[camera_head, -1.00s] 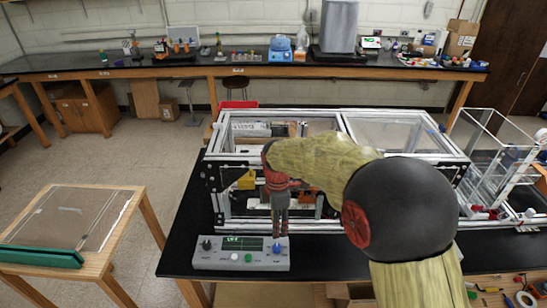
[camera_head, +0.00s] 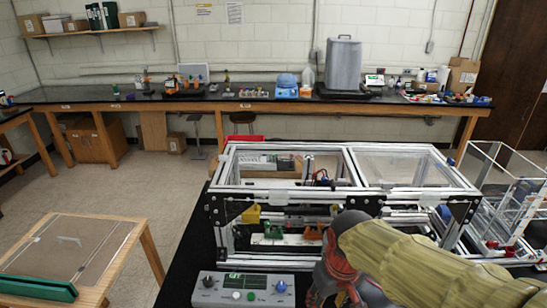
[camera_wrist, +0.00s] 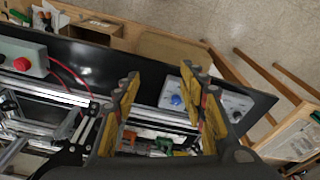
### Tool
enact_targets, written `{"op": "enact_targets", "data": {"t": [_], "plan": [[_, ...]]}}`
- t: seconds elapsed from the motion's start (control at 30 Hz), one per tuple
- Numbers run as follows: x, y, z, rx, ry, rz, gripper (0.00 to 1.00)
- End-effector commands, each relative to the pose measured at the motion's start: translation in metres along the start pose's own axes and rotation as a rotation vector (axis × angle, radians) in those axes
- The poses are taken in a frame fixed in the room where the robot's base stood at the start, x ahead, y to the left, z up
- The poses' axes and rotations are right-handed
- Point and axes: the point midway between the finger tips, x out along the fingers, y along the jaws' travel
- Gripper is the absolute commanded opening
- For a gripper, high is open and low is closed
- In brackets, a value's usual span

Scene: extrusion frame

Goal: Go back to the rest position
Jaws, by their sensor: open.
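My gripper (camera_wrist: 160,90) is open in the wrist view, with its two fingers apart and nothing between them. In the head view my arm comes in from the lower right, and the fingertips are out of sight. The extrusion frame (camera_head: 345,152) stands on the black bench in front of me. In the wrist view its metal bars (camera_wrist: 60,95) lie below and beside the fingers. The grey control box (camera_head: 243,289) with knobs and a small display sits at the bench's front left. It also shows behind the right finger in the wrist view (camera_wrist: 237,101).
A wooden table (camera_head: 120,250) with a green bar (camera_head: 38,288) stands at the left. A clear box frame (camera_head: 510,195) is at the right. A long black bench (camera_head: 230,105) with equipment runs along the back wall. Open floor (camera_head: 95,190) lies between.

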Motion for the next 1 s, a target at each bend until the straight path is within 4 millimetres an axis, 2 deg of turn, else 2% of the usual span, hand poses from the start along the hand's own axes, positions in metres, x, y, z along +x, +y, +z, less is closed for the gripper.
{"op": "enact_targets", "data": {"t": [0.03, 0.2, 0.3, 0.4, 0.57, 1.0], "plan": [[-0.005, 0.004, 0.017, 0.058, 0.035, 0.006, 0.42], [-0.023, 0.015, 0.065, 0.196, 0.147, 0.024, 0.42], [-0.031, 0.021, 0.086, 0.226, 0.214, 0.038, 0.42], [-0.040, 0.025, 0.098, 0.251, 0.277, 0.052, 0.42], [-0.057, 0.032, 0.102, 0.277, 0.353, 0.071, 0.42], [-0.058, 0.036, 0.103, 0.288, 0.360, 0.076, 0.42]]}}
